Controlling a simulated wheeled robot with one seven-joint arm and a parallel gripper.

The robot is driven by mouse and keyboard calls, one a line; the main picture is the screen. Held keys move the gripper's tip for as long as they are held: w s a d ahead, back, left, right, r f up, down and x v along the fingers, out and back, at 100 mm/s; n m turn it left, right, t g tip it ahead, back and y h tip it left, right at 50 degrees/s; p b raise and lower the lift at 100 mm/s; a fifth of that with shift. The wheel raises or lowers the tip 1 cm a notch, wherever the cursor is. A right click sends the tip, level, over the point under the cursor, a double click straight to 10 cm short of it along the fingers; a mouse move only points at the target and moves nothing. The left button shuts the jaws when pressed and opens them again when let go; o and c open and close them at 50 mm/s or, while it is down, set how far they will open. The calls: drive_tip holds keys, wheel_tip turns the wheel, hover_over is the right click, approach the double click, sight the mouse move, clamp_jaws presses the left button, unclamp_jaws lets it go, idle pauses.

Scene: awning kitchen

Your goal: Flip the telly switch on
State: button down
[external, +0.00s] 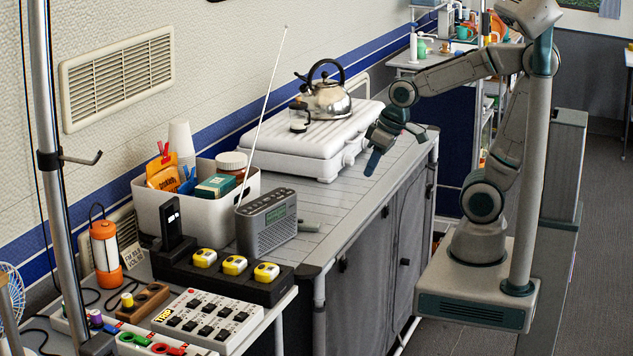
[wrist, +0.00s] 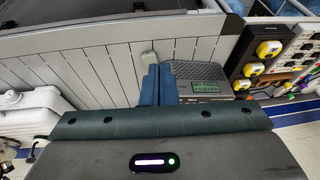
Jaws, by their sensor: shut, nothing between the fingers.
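A white switch panel (external: 207,318) with several black switches lies on the near side table in the external view. Its labels are too small to read, so I cannot tell which switch is the telly's or how it is set. The panel also shows in part at the right edge of the wrist view (wrist: 303,47). No telly is recognisable. My gripper (external: 373,162) is shut and empty, above the slatted counter in front of the white stove, well apart from the panel. In the wrist view its blue fingers (wrist: 159,84) are together, beside the grey radio.
The grey radio (external: 267,222) with its long raised aerial stands between my gripper and the panel. A black strip (external: 224,279) carries several yellow plugs. A kettle (external: 327,98) sits on the white stove (external: 300,140). An orange lantern (external: 105,250) and a filled bin (external: 190,215) stand nearby.

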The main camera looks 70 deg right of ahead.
drive_tip(key=w+a+r+t+y+b, duration=0.1)
drive_tip(key=w+a+t+y, duration=0.1)
drive_tip(key=w+a, duration=0.65)
drive_tip(key=w+a+n+t+y+b, duration=0.1)
drive_tip(key=w+a+t, duration=0.2)
drive_tip(key=a, duration=1)
drive_tip(key=w+a+r+t+y+b, duration=0.15)
drive_tip(key=w+a, duration=0.35)
drive_tip(key=a, duration=0.6)
drive_tip(key=s+a+f+m+t+h, duration=0.1)
drive_tip(key=s+a+f+t, duration=0.2)
drive_tip(key=a, duration=0.4)
drive_tip(key=s+a+f+m+t+h, duration=0.1)
drive_tip(key=s+a+f+h, duration=0.15)
drive_tip(key=a+f, duration=0.35)
drive_tip(key=s+a+f+h+b, duration=0.1)
drive_tip(key=s+a+f, duration=0.2)
drive_tip(key=s, duration=0.5)
drive_tip(key=shift+f+m+h, duration=0.25)
drive_tip(key=shift+m+h, duration=0.05)
drive_tip(key=shift+h, duration=0.1)
drive_tip(key=shift+w+t, duration=0.2)
drive_tip(key=shift+t, duration=0.05)
